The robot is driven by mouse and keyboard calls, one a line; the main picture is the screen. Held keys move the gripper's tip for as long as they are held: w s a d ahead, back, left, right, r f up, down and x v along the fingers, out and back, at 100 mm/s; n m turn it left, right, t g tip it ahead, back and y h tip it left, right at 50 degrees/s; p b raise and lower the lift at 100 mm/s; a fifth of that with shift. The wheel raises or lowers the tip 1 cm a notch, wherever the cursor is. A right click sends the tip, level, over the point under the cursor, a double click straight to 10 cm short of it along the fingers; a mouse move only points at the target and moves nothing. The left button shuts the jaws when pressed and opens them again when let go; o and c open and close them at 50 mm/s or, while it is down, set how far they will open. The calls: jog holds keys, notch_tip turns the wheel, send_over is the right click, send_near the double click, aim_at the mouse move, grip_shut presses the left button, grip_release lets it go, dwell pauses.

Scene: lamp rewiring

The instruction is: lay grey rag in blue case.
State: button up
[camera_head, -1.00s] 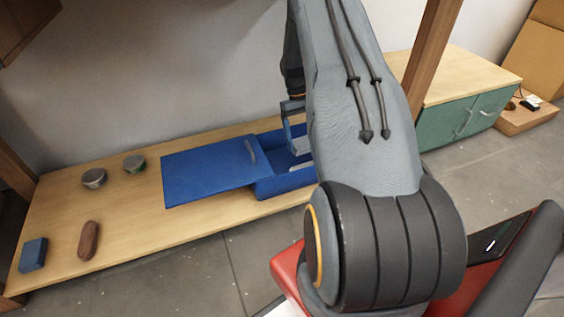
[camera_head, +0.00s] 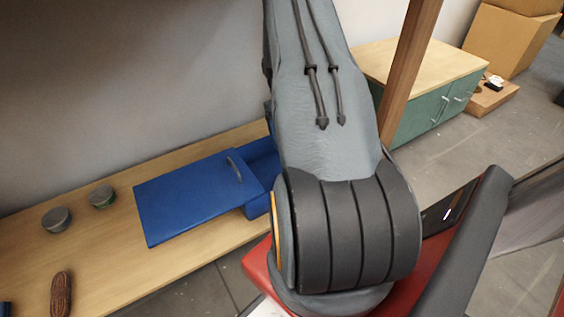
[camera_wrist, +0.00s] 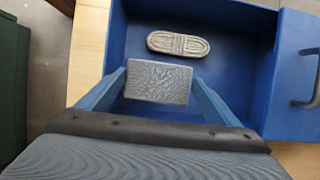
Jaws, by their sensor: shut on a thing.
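The blue case (camera_head: 258,205) stands open on the wooden shelf, partly hidden behind my arm in the head view. Its blue lid (camera_head: 190,200), with a handle, lies to its left. In the wrist view the inside of the case (camera_wrist: 245,95) is below my gripper (camera_wrist: 158,82). My gripper is shut on the grey rag (camera_wrist: 158,80), a small textured folded block between the two blue fingers. The rag is over the case's inside; I cannot tell whether it touches the floor. A pale bundled cord (camera_wrist: 178,43) lies in the case, just beyond the rag.
Two small round tins (camera_head: 56,219) (camera_head: 102,196) and a brown ribbed object (camera_head: 61,293) stand on the shelf (camera_head: 110,260) left of the case. A wooden post (camera_head: 408,75) and a green cabinet (camera_head: 425,110) are to the right.

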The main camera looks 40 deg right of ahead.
jog(key=f, duration=0.1)
jog(key=f+b, duration=0.1)
jog(key=f, duration=0.1)
jog(key=shift+w+a+f, duration=0.15)
jog(key=shift+a+f, duration=0.1)
jog(key=shift+f, duration=0.1)
notch_tip(320, 180, down, 5)
jog(key=b, duration=0.2)
jog(key=shift+r+b, duration=0.15)
jog(key=shift+b, duration=0.2)
jog(key=shift+r, duration=0.1)
jog(key=o, duration=0.9)
jog(key=shift+o, duration=0.2)
jog(key=p+v, duration=0.5)
jog(key=v, duration=0.7)
